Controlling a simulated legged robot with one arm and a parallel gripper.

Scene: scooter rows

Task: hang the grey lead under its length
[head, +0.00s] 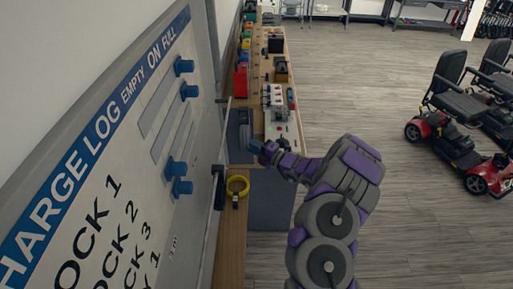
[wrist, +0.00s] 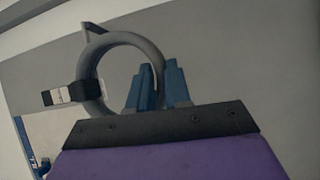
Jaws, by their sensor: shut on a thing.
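The grey lead (wrist: 153,58) is a coiled ring in the wrist view, with a black plug (wrist: 80,95) at its left side. My gripper (wrist: 161,80) has blue fingers and is shut on the right side of the ring. In the head view my gripper (head: 257,148) is over the bench beside the board's edge, with the grey lead (head: 245,130) just beyond it, small and partly hidden. A grey pointed piece shows at the top of the ring in the wrist view; I cannot tell what it belongs to. Length labels are not readable from here.
A charge log board (head: 90,150) with blue pegs (head: 180,187) fills the left. A yellow coiled lead (head: 237,180) is at the near bench end. A long bench (head: 262,75) carries chargers and bins. Scooters (head: 460,130) stand at right; the floor (head: 350,90) between is clear.

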